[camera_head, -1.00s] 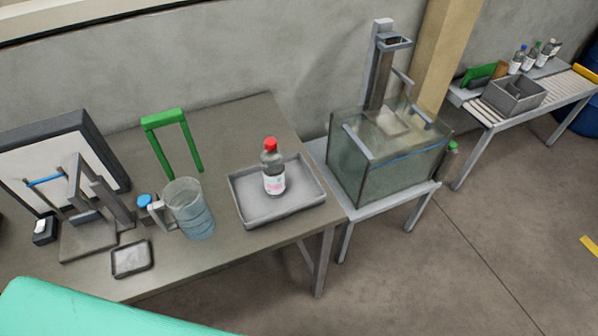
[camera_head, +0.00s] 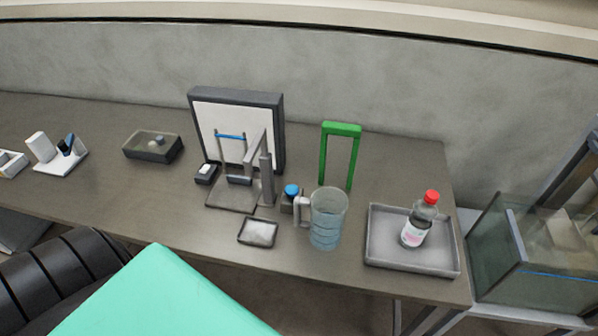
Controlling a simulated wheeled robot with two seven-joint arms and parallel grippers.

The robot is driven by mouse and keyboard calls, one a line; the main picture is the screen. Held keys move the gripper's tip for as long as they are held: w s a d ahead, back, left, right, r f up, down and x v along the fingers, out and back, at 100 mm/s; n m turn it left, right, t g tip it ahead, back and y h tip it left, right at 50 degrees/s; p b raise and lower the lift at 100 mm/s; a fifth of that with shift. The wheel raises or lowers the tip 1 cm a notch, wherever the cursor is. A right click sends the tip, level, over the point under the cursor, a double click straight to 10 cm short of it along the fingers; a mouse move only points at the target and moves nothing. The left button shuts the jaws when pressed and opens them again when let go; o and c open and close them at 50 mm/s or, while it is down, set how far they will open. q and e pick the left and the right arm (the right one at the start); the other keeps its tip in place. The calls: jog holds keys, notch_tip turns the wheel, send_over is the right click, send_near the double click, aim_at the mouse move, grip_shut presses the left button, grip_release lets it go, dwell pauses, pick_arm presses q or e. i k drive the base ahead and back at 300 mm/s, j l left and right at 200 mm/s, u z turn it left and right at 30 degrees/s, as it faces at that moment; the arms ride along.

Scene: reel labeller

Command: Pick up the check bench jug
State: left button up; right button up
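The jug (camera_head: 327,220) is a clear, bluish measuring jug with a pale handle on its left side. It stands upright on the grey-brown bench (camera_head: 100,193), near the front edge, right of the middle of the view. A small blue-capped bottle (camera_head: 289,199) stands just left of its handle, partly hidden by it. Neither of my grippers shows in the head view.
A grey tray (camera_head: 378,251) with a red-capped bottle (camera_head: 416,222) in it is right of the jug. A green frame (camera_head: 323,155) stands behind the jug. A small dish (camera_head: 258,232) and a stand with a white panel (camera_head: 212,122) are left. A glass tank (camera_head: 540,262) is far right.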

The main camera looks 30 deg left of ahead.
aim_at(328, 206)
jog(key=j+u, duration=0.15)
jog(key=u, duration=0.6)
jog(key=k+l+z, duration=0.1)
